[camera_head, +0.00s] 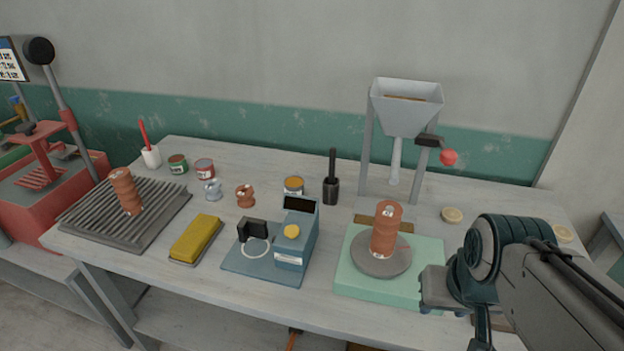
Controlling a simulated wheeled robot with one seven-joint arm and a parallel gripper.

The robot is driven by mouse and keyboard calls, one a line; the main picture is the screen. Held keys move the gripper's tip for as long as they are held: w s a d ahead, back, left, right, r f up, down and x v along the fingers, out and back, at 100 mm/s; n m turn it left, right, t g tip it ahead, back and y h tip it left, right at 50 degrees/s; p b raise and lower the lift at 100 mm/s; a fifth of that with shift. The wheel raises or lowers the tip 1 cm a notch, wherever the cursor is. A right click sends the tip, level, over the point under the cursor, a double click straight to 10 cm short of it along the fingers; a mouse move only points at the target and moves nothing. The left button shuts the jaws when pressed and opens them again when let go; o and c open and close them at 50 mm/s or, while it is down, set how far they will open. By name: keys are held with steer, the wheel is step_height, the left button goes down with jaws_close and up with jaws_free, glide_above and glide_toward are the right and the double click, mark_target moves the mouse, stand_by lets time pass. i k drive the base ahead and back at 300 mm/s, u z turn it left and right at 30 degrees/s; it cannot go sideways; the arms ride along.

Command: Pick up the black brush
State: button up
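A black brush-like object (332,180) stands upright on the table, towards the back, left of the hopper. It has a thin dark handle pointing up and a wider dark lower part. I cannot tell whether that lower part is a holder or the brush itself. My gripper (440,293) is at the lower right, beside the right edge of the green base and well apart from the black brush. Its fingers are too small and turned away to show whether they are open or shut.
A grey hopper on a stand (405,105) rises right of the brush, with a red-knobbed lever. In front are a blue device (296,240) and a green base (350,285) bearing a turntable and a clay piece (386,230).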

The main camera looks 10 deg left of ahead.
mark_target(333, 151)
steer(key=u, duration=0.8)
steer(key=k, duration=1.05)
steer(key=u, duration=1.1)
steer(key=i, duration=1.5)
steer(key=z, duration=1.35)
steer(key=i, duration=0.65)
steer(key=z, duration=0.75)
